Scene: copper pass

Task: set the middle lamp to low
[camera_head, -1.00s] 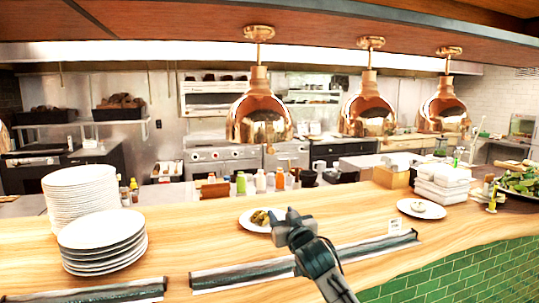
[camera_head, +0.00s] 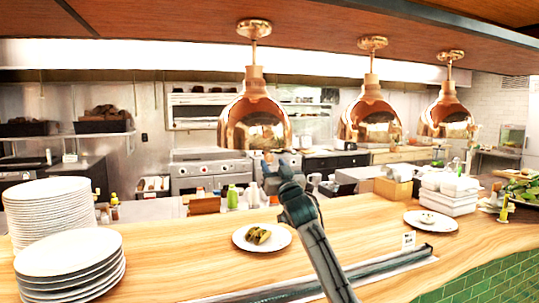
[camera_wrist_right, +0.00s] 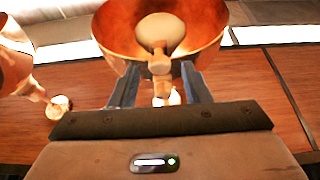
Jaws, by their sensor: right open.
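Three copper heat lamps hang in a row over the counter: the left lamp (camera_head: 254,122), the middle lamp (camera_head: 370,117) and the right lamp (camera_head: 447,115). My right gripper (camera_head: 280,162) shows in front of the kitchen, just under and slightly right of the left lamp's rim in the picture. In the right wrist view it is open and empty (camera_wrist_right: 160,84), pointing up at a copper shade (camera_wrist_right: 120,28) with a pale bulb (camera_wrist_right: 160,32) and a small tan fitting (camera_wrist_right: 160,63) between the fingers. I cannot tell which lamp this is. Another copper shade (camera_wrist_right: 12,65) shows at left.
Stacked plates (camera_head: 68,262) stand at the counter's left. A wooden canopy (camera_head: 180,35) runs above the lamps.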

